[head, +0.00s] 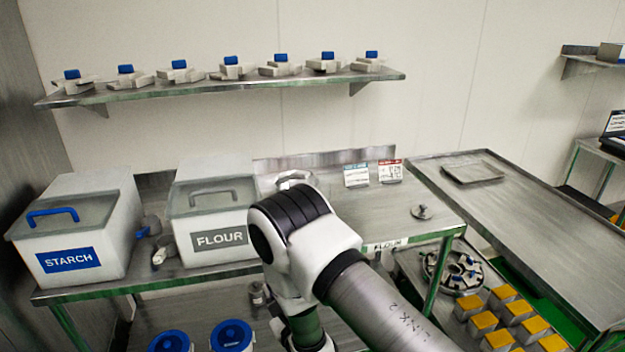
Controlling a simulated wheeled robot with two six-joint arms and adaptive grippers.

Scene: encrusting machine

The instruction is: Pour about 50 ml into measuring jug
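I cannot pick out a measuring jug for certain. A curved light handle-like part (293,178) shows just behind my arm, and most of what it belongs to is hidden. A small grey cup-like item (151,225) and a small pale item (160,256) sit between the two bins on the steel table. A small metallic item (257,293) shows low beside my arm, too partly hidden to name. One of my arms comes in from the lower right, bends at the middle and runs down out of the picture. No gripper fingers show.
A STARCH bin (80,230) and a FLOUR bin (210,220) stand on the steel table (385,215). Two small cards (357,175) stand at its back. A wall shelf (230,88) holds several blue-topped parts. Blue-lidded tubs (231,335) and yellow-topped blocks (483,322) sit lower down.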

